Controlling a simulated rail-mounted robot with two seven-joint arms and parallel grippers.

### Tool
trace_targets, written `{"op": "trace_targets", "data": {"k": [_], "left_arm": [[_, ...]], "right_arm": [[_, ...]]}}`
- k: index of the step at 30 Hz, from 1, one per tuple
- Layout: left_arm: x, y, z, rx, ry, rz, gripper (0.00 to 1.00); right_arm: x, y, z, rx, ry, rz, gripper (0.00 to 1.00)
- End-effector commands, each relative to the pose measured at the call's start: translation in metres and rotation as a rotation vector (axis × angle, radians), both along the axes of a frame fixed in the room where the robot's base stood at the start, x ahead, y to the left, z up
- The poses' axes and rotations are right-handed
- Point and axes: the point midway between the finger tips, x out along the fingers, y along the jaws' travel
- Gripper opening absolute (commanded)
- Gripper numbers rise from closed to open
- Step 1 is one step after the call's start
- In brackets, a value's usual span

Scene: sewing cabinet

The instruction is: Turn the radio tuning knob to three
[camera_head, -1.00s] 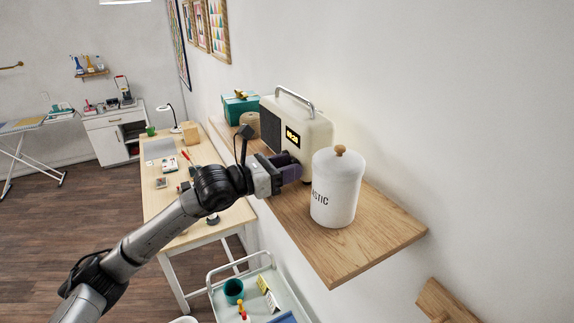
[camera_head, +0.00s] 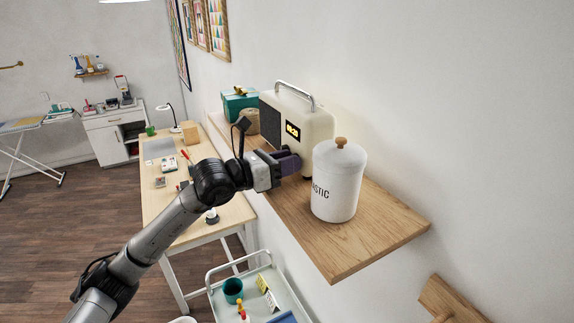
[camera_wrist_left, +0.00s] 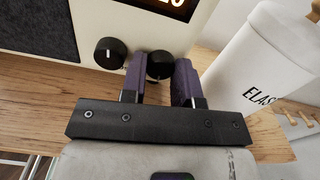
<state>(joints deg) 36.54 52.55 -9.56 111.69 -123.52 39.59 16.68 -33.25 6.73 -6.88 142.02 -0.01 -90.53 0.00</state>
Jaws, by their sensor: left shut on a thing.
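The cream radio (camera_head: 312,118) stands on the wooden wall shelf, with a dark speaker grille and a lit yellow display (camera_head: 292,130). In the left wrist view, two black knobs sit low on its front (camera_wrist_left: 88,20). The left knob (camera_wrist_left: 110,53) is free and shows a pale pointer mark. The right knob (camera_wrist_left: 160,65) is between the purple fingers of my left gripper (camera_wrist_left: 161,78), which is shut on it. In the head view my left gripper (camera_head: 287,163) is at the radio's lower front. Number marks around the knobs cannot be read. My right gripper is out of view.
A white canister (camera_head: 337,185) with a wooden knob stands on the shelf (camera_head: 375,235) close right of my left gripper. A teal box (camera_head: 238,105) and a twine spool sit beyond the radio. Below are a work table (camera_head: 160,215) and a cart (camera_head: 285,290).

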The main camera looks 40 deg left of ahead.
Motion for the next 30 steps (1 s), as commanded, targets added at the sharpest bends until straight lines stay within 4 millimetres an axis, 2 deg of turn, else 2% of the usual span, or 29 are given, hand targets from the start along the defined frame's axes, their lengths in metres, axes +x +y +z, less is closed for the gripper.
{"op": "trace_targets", "data": {"k": [4, 5, 8, 15, 19, 23, 30], "left_arm": [[0.000, 0.000, 0.001, 0.001, -0.003, 0.000, 0.05], [0.000, 0.000, 0.001, 0.001, -0.003, 0.000, 0.31], [0.000, 0.000, 0.001, 0.001, -0.002, 0.000, 0.40], [-0.001, 0.000, 0.000, 0.002, -0.001, 0.000, 0.40], [-0.008, 0.004, -0.003, 0.002, -0.001, 0.001, 0.40], [-0.027, 0.011, -0.006, 0.006, -0.001, 0.001, 0.40], [-0.074, 0.030, -0.007, 0.006, -0.001, 0.002, 0.40]], "right_arm": [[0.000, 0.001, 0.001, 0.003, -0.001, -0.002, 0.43], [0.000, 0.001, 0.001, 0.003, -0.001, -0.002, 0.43], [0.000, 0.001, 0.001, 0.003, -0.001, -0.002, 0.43], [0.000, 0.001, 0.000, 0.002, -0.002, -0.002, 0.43], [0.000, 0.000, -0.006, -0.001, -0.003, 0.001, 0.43], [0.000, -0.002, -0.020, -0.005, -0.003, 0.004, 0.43], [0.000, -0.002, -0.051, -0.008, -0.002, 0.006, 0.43]]}}
